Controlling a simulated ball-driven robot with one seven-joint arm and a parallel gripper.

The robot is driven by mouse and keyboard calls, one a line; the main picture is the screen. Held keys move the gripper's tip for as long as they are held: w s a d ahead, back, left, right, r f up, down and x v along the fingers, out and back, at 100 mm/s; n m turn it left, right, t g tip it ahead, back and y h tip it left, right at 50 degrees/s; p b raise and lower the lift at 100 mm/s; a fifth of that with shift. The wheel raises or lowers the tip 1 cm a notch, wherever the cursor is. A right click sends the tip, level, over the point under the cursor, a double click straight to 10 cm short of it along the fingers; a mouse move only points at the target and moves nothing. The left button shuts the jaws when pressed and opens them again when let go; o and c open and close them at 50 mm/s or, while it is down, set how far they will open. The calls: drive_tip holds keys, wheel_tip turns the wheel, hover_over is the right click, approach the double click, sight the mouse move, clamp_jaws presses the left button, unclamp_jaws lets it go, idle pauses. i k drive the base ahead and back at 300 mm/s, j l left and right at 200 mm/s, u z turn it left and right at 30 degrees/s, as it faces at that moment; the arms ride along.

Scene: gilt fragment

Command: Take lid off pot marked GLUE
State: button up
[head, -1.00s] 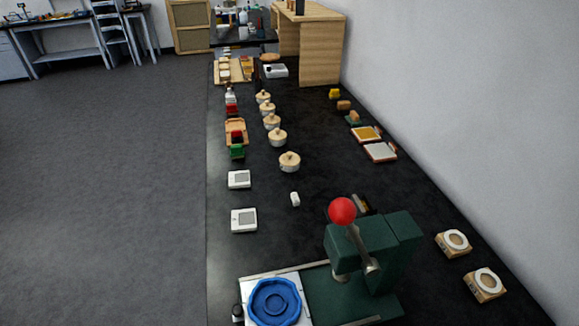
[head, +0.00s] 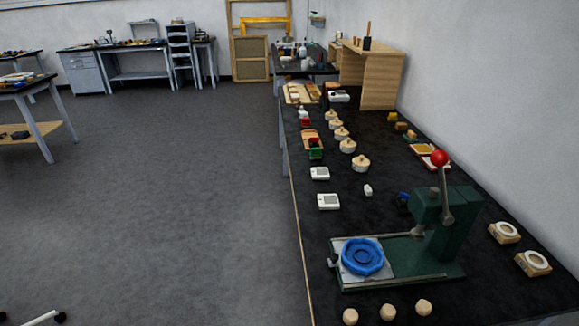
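Several small cream pots with knobbed lids stand in a row on the long black bench (head: 400,305) in the head view. The nearest pot (head: 361,163) stands a little apart from the others. Behind it are a second pot (head: 348,146), a third pot (head: 341,133) and more toward the far end. All seem to have their lids on. No marking can be read at this size, so I cannot tell which pot is marked GLUE. My gripper is not in view.
A green press (head: 445,225) with a red-knobbed lever and blue dish (head: 362,257) stands near the front of the bench. White devices (head: 328,202) lie along its left edge. Round wooden pieces (head: 387,312) lie in front. Open grey floor (head: 190,200) lies left of the bench.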

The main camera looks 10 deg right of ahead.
sight(361, 160)
drive_tip(key=i+j+u, duration=0.1)
drive_tip(key=u, duration=1.85)
drive_tip(key=i+l, duration=0.15)
drive_tip(key=i, duration=0.6)
drive_tip(key=i+l, duration=0.15)
drive_tip(key=i, duration=0.6)
drive_tip(key=i+l+z, duration=0.15)
drive_tip(key=i+z, duration=0.2)
drive_tip(key=z, duration=0.15)
drive_tip(key=i+z, duration=0.45)
drive_tip(key=i+j+z, duration=0.15)
drive_tip(key=i+z, duration=0.15)
drive_tip(key=z, duration=0.2)
